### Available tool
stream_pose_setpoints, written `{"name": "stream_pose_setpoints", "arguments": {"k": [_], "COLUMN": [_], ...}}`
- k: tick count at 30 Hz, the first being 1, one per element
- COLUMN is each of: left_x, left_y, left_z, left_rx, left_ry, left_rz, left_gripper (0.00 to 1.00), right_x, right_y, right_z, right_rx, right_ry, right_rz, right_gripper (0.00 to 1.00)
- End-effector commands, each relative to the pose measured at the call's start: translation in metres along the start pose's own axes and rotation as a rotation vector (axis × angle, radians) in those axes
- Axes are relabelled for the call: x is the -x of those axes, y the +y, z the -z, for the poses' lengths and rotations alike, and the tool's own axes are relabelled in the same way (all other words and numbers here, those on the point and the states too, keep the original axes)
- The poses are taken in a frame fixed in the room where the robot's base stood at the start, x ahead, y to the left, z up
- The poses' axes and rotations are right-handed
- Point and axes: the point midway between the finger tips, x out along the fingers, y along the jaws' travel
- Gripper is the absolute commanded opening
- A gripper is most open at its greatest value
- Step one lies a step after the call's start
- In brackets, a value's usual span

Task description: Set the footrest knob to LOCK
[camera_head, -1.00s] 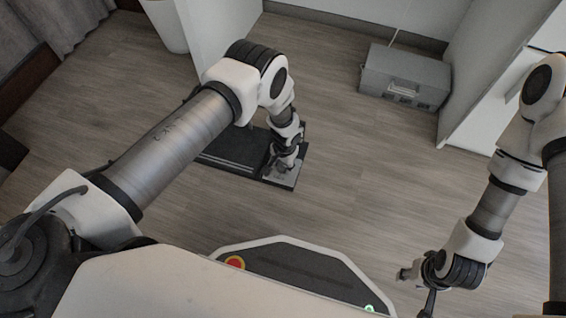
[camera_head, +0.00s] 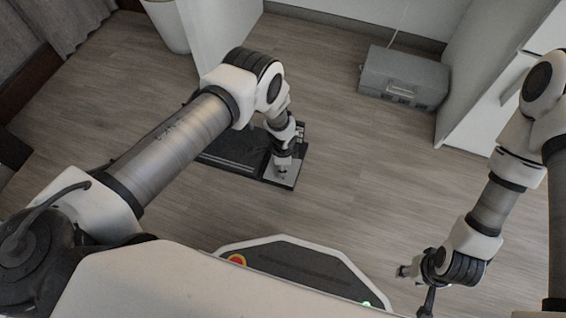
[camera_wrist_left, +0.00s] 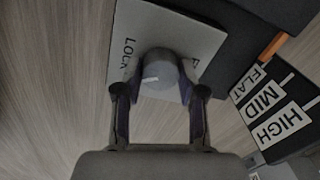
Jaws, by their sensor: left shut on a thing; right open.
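The footrest (camera_head: 232,150) is a dark, flat unit on the floor, with a pale knob plate (camera_head: 291,180) at its right end. In the left wrist view the round grey knob (camera_wrist_left: 162,70) sits on the pale plate (camera_wrist_left: 190,30). Its white mark points left, toward the LOCK label (camera_wrist_left: 127,60); a second label at the right is mostly hidden. My left gripper (camera_head: 282,172) points down at the plate, and its fingers (camera_wrist_left: 160,92) are shut on the knob's sides. My right gripper (camera_head: 414,289) is open and apart from the footrest, at the lower right.
FLAT, MID and HIGH labels (camera_wrist_left: 270,108) and an orange marker (camera_wrist_left: 275,45) show on the footrest's dark part. A grey box (camera_head: 404,78) stands by the back wall. White furniture (camera_head: 490,85) stands at the right. The floor right of the footrest is clear.

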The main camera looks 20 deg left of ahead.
Motion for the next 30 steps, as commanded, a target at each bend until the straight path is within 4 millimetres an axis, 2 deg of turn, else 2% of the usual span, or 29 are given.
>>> {"name": "stream_pose_setpoints", "arguments": {"k": [15, 30], "left_x": [0.0, -0.001], "left_y": [0.001, 0.001], "left_z": [-0.001, -0.001], "left_rx": [-0.404, -0.51], "left_ry": [0.02, 0.025], "left_rz": [-0.001, -0.001], "left_gripper": [0.05, 0.05], "right_x": [0.013, 0.015], "right_y": [0.0, 0.0], "right_z": [0.0, 0.0], "right_rx": [0.0, 0.0], "right_ry": [0.0, 0.0], "right_rz": [0.0, 0.0], "right_gripper": [0.41, 0.41]}}
